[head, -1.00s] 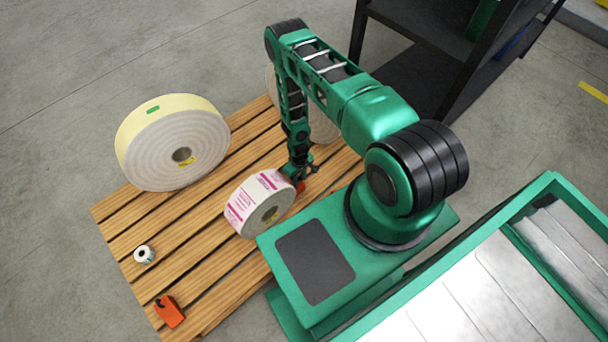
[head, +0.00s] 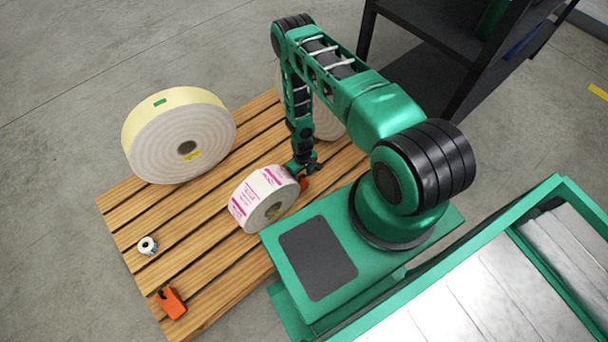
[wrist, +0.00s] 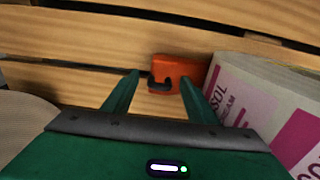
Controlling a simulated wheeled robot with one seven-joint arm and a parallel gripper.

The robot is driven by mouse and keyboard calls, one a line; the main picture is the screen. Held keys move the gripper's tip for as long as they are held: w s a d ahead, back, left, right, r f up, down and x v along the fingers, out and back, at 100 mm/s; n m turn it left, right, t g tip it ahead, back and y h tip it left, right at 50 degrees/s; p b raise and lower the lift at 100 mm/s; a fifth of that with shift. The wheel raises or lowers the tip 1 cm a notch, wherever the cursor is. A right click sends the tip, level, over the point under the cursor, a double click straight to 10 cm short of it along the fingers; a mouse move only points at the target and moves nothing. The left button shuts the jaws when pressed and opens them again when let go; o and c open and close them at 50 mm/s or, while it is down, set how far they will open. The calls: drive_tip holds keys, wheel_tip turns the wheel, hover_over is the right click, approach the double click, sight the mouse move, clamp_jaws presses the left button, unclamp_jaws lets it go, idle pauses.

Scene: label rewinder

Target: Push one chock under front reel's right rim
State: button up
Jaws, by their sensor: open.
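The front reel (head: 262,199), white with pink printed labels, stands on its rim on the wooden pallet (head: 190,240). An orange chock (head: 304,183) lies at its right rim, partly hidden by my gripper. In the wrist view this chock (wrist: 178,72), with a dark hook-shaped part, lies close against the reel (wrist: 262,110); I cannot tell whether it touches. My gripper (head: 306,168) is open above the pallet by this chock. In the wrist view its fingertips (wrist: 160,78) are apart, the right one overlapping the chock's near edge. A second orange chock (head: 171,302) lies at the pallet's front left.
A large cream reel (head: 182,135) stands at the pallet's back left. Another pale reel (head: 328,122) is partly behind my arm. A small white roll (head: 148,246) lies near the left edge. A dark shelf (head: 430,75) stands at the back right. The pallet's front left is mostly clear.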

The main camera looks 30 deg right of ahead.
wheel_tip(320, 180, up, 10)
drive_tip(key=shift+r, duration=0.25)
drive_tip(key=shift+w+r, duration=0.1)
idle(0.5)
drive_tip(key=w+d+r+m, duration=0.1)
drive_tip(key=w+d+r, duration=0.2)
drive_tip(key=r, duration=0.7)
drive_tip(key=w+d+r, duration=0.2)
drive_tip(key=d+r, duration=0.1)
drive_tip(key=r, duration=0.7)
drive_tip(key=s+d+r+m+h, duration=0.1)
drive_tip(key=s+d+r, duration=0.15)
drive_tip(key=r, duration=0.75)
drive_tip(key=s+d+r+m, duration=0.1)
drive_tip(key=d+r+m, duration=0.15)
drive_tip(key=r, duration=0.65)
drive_tip(key=s+d+r+m, duration=0.1)
drive_tip(key=s+r, duration=0.4)
drive_tip(key=r, duration=0.2)
drive_tip(key=s+r+m, duration=0.1)
drive_tip(key=s+r, duration=0.5)
drive_tip(key=r, duration=0.2)
drive_tip(key=s+a+r+m, duration=0.1)
drive_tip(key=s+r, duration=0.3)
drive_tip(key=s, duration=0.4)
drive_tip(key=s+a+r+m+y, duration=0.1)
drive_tip(key=s+r, duration=0.3)
drive_tip(key=s, duration=0.4)
drive_tip(key=shift+a+r, duration=0.2)
drive_tip(key=shift+a, duration=0.4)
